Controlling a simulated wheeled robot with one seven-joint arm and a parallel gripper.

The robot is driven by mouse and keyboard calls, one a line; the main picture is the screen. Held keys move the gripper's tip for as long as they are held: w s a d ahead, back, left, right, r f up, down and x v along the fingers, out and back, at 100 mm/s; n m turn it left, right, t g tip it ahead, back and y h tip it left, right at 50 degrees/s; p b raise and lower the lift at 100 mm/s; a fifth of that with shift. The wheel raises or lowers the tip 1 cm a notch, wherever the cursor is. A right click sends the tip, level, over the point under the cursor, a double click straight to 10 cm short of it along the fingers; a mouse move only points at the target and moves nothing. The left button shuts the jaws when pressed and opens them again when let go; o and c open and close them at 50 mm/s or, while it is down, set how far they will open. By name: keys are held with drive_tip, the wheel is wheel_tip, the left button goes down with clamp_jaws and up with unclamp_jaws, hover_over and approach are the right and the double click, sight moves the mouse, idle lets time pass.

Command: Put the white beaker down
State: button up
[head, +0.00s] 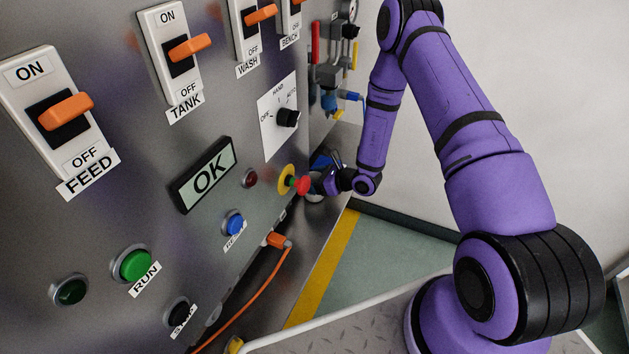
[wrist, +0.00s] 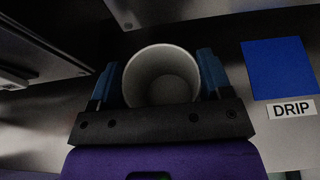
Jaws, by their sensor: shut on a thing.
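The white beaker (wrist: 162,62) is in the middle of the wrist view, its open mouth facing the camera and its inside looking empty. My gripper (wrist: 158,80) is shut on it, with one blue finger against each side. In the head view my gripper (head: 324,184) is small and far off, at the far end of the control panel beside the red knob. The beaker is mostly hidden there. I cannot tell whether its base touches the metal surface below.
A blue square (wrist: 279,69) with a DRIP label (wrist: 292,109) lies right of the beaker on the metal surface. The red knob (head: 303,185) on its yellow disc is close to my gripper. An orange cable (head: 247,305) hangs from the panel's lower edge.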

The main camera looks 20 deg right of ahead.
drive_tip(key=shift+f, duration=0.2)
drive_tip(key=o, duration=1)
drive_tip(key=shift+r, duration=0.1)
drive_tip(key=v, duration=1.2)
drive_tip(key=s+a+r+n+g+y, duration=0.1)
drive_tip(key=s+a+r+n+g, duration=0.3)
drive_tip(key=r, duration=0.5)
drive_tip(key=s+a+r+n+g, duration=0.1)
drive_tip(key=a+r+n+g, duration=0.1)
drive_tip(key=r+n, duration=0.6)
drive_tip(key=s+a+r+n+g+y, duration=0.1)
drive_tip(key=s+a+r+n+g, duration=0.15)
drive_tip(key=r, duration=0.85)
drive_tip(key=s+d+r+n+t+h, duration=0.2)
drive_tip(key=s+r+n+h, duration=0.3)
drive_tip(key=s+r, duration=0.3)
drive_tip(key=s+d+r+n+t+h, duration=0.2)
drive_tip(key=s+r+n+h, duration=0.4)
drive_tip(key=s+r, duration=0.3)
drive_tip(key=s+d+n, duration=0.1)
drive_tip(key=s, duration=0.2)
drive_tip(key=shift+s+d+r, duration=0.25)
drive_tip(key=shift+s, duration=0.05)
drive_tip(key=shift+o, duration=0.2)
drive_tip(key=shift+d+r+n+h, duration=0.1)
drive_tip(key=shift+d+n+h, duration=0.05)
drive_tip(key=shift+n+h, duration=0.15)
